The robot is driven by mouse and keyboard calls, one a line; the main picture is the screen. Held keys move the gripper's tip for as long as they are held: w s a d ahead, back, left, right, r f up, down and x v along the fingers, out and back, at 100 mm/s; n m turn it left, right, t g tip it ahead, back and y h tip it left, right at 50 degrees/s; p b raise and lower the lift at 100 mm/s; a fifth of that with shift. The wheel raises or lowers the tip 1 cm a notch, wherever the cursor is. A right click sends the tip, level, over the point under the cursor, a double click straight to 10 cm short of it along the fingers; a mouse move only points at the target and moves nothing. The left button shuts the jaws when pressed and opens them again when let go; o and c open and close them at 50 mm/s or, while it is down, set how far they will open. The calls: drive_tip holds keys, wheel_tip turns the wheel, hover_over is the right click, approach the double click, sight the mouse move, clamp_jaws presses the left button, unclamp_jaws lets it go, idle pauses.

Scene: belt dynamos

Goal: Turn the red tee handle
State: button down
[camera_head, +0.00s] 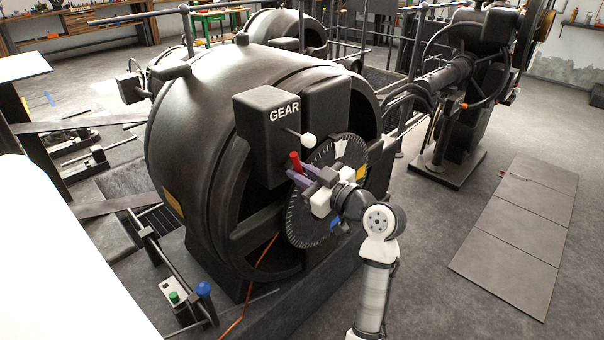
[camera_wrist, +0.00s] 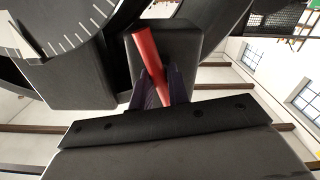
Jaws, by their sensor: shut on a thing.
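The red tee handle (camera_head: 295,161) sticks up in front of the dark GEAR box, at the upper left of the graduated dial. My gripper (camera_head: 295,178) is at the handle, its purple fingers closed around the lower part of it. In the wrist view the red handle (camera_wrist: 148,50) slants from upper left down between the two purple fingers (camera_wrist: 158,88). Its lower end is hidden by the fingers and the gripper body. The handle's mount is not clearly visible.
The dial (camera_head: 318,215) with white marks stands close behind my gripper. The large dark dynamo (camera_head: 195,125) fills the left.

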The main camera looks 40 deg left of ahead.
idle(0.8)
drive_tip(key=c, duration=1.3)
unclamp_jaws()
drive_tip(key=shift+d, duration=0.1)
drive_tip(key=d, duration=0.4)
drive_tip(key=d+b, duration=0.1)
drive_tip(key=d, duration=0.4)
drive_tip(key=s+d+b, duration=0.1)
drive_tip(key=d, duration=0.3)
drive_tip(key=shift+d, duration=0.3)
drive_tip(key=shift+c, duration=0.4)
